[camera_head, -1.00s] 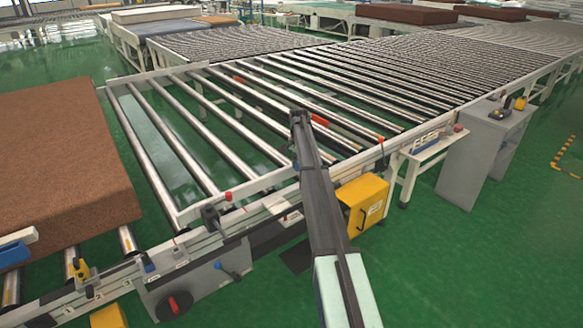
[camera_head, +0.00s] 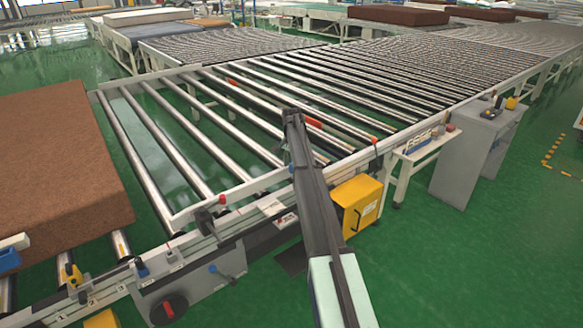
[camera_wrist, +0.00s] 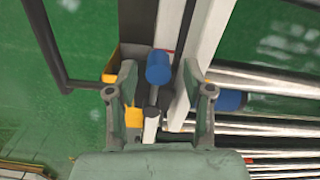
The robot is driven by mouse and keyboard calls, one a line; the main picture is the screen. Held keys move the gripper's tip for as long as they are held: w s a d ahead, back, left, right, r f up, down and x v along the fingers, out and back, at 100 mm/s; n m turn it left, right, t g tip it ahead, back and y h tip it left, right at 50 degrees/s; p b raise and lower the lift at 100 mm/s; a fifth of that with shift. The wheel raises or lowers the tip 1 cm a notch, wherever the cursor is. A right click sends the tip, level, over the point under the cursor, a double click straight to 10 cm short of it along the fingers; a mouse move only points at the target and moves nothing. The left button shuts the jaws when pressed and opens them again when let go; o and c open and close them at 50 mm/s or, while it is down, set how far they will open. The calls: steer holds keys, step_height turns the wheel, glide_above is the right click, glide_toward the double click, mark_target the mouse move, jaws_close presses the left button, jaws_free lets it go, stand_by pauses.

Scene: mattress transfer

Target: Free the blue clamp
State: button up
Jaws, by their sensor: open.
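In the wrist view a blue cylindrical knob (camera_wrist: 158,67) on a metal stem, seemingly the blue clamp, shows between my gripper's fingers (camera_wrist: 159,82). The fingers are spread, one on each side of the knob, with visible gaps. I cannot tell the depth between fingertips and knob. A second blue part (camera_wrist: 231,100) lies right of the right finger, beside the rollers. In the head view my arm reaches over the conveyor's near rail, and my gripper cannot be made out there.
A roller conveyor (camera_head: 245,180) spans the middle, with a brown mattress (camera_head: 60,165) at left. A yellow box (camera_head: 358,205) hangs at the near rail, right of my arm. A grey cabinet (camera_head: 465,160) stands further right. Green floor (camera_head: 440,275) is clear at lower right.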

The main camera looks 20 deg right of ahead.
step_height(320, 180, up, 11)
stand_by(0.4)
steer(key=shift+f, duration=0.15)
